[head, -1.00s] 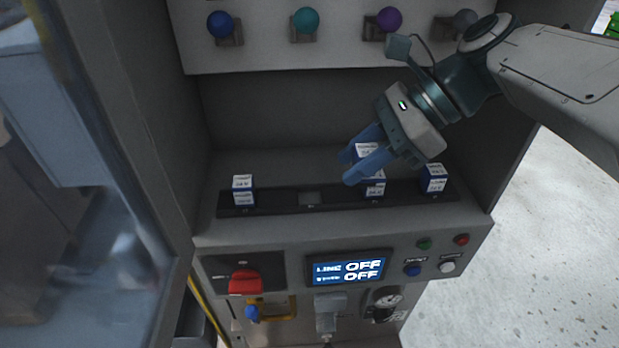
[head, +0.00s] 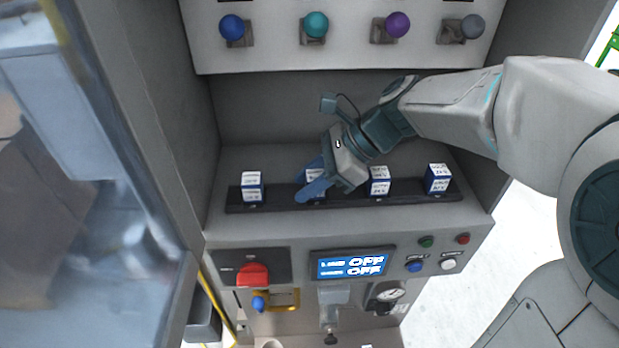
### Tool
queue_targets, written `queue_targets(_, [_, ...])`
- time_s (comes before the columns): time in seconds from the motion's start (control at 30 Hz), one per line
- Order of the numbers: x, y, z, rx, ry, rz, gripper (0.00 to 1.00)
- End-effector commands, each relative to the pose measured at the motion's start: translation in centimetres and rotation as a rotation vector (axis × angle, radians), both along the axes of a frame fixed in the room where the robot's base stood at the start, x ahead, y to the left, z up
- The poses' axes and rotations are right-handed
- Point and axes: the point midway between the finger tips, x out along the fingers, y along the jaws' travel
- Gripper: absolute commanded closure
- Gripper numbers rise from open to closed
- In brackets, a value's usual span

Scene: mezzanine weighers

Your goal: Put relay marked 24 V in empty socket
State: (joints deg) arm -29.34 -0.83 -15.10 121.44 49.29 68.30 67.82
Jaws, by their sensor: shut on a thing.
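My gripper (head: 313,186) is shut on a blue relay with a white label (head: 313,174), partly hidden by the fingers. The relay is at the second socket place from the left on the dark socket strip (head: 345,194). I cannot tell whether it is fully seated. Three other blue relays with white labels stand in the strip: one at the left (head: 252,187), one right of my gripper (head: 379,182) and one at the right end (head: 438,179). The label print is too small to read surely.
A panel with several coloured knobs (head: 315,25) hangs above the recess. A glass door (head: 95,200) stands open at the left.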

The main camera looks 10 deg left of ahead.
Motion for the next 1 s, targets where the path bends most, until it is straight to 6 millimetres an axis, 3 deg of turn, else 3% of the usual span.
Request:
queue_targets(0.17, [0.0,0.0,-0.2,0.000,0.000,0.000,0.96])
queue_targets(0.2, [0.0,0.0,-0.1,0.000,0.000,0.000,0.61])
queue_targets(0.27, [0.0,0.0,-0.1,0.000,0.000,0.000,0.48])
queue_targets(0.6, [0.1,-0.2,0.2,0.000,-0.001,-0.001,0.48])
queue_targets(1.0, [1.1,-4.4,4.4,0.000,-0.001,-0.001,0.48])
